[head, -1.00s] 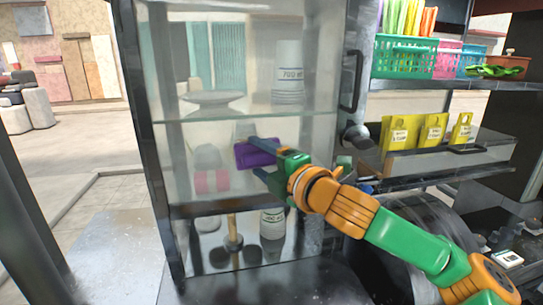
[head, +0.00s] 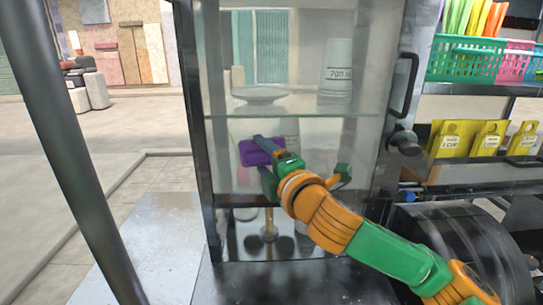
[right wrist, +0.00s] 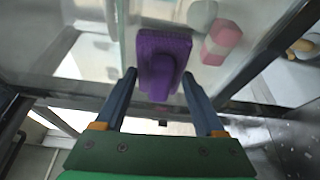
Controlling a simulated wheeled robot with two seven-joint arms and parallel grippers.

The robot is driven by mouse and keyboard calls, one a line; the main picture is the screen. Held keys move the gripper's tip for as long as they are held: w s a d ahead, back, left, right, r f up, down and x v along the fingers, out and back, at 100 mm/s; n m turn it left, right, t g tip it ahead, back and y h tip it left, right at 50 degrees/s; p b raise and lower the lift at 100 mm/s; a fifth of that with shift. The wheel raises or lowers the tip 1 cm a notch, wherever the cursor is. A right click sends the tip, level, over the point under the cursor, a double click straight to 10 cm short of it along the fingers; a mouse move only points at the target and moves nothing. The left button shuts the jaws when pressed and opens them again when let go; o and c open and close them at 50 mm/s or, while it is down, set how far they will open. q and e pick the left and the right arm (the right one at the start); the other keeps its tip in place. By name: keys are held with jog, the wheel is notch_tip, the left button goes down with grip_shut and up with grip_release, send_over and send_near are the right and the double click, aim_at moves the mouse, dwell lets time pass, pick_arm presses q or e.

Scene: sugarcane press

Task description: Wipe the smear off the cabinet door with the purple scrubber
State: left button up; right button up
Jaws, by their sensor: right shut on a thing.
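The purple scrubber (head: 258,152) is held in my right gripper (head: 266,160) in front of the glass cabinet door (head: 300,190), just below the glass shelf line. In the right wrist view the scrubber (right wrist: 163,50) sits between the two blue fingers of my right gripper (right wrist: 159,76), with its broad pad toward the glass. I cannot tell whether the pad touches the glass. The door glass looks greyish and hazy; I cannot make out a distinct smear, and the scrubber and hand cover part of the glass. My left gripper is not in view.
The door's dark handle (head: 407,82) is at its right side. Behind the glass are a white dish (head: 258,94) and a white cup (head: 337,72). A green basket (head: 465,60) and yellow packets (head: 489,138) are at right. A dark post (head: 75,150) stands at left.

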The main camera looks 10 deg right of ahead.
jog(key=shift+r+p, duration=0.4)
jog(key=shift+r, duration=0.3)
jog(key=shift+d, duration=0.15)
jog(key=d, duration=0.2)
jog(key=shift+s+d+f, duration=0.15)
jog(key=shift+s+d, duration=0.1)
jog(key=shift+d, duration=0.15)
jog(key=shift+s+d+p, duration=0.15)
jog(key=shift+s+d, duration=0.15)
jog(key=shift+d, duration=1.2)
jog(key=shift+s+d+p, duration=0.15)
jog(key=shift+s+d, duration=0.2)
jog(key=shift+d, duration=1.15)
jog(key=shift+s+d+p, duration=0.15)
jog(key=shift+s+d, duration=0.15)
jog(key=shift+d, duration=1.2)
jog(key=shift+s+a, duration=0.1)
